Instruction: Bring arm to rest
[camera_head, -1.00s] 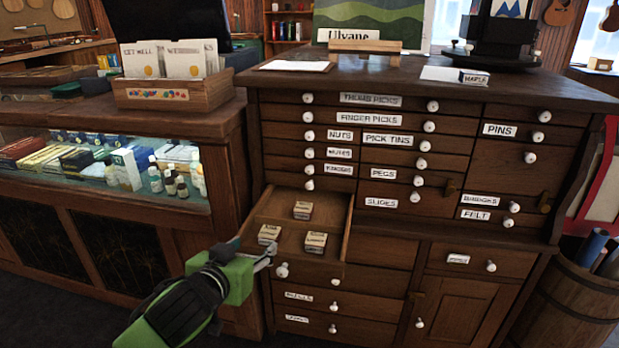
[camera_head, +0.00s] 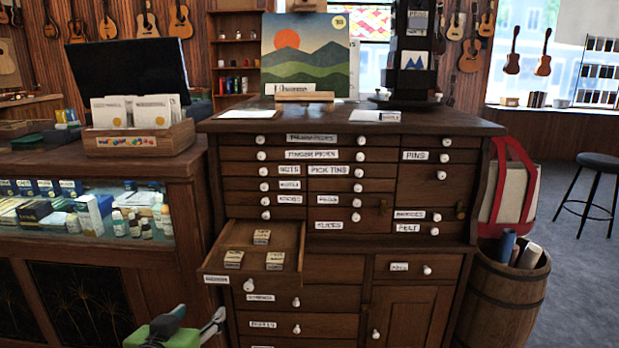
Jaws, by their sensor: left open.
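My left gripper (camera_head: 205,326) shows at the bottom edge of the head view, green and black, with its fingers open. It is below and in front of the pulled-out drawer (camera_head: 290,240), apart from its knob (camera_head: 249,285). Most of the left arm is out of the frame. The drawer sticks out of the dark wooden cabinet (camera_head: 335,270) and holds three small labelled boxes (camera_head: 262,237). My right gripper is not in the frame.
A glass display counter (camera_head: 150,262) stands left of the cabinet, with a wooden card box (camera_head: 140,140) on top. A barrel (camera_head: 505,295) with rolled items stands right of the cabinet. Open floor (camera_head: 575,270) and a black stool (camera_head: 598,165) are farther right.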

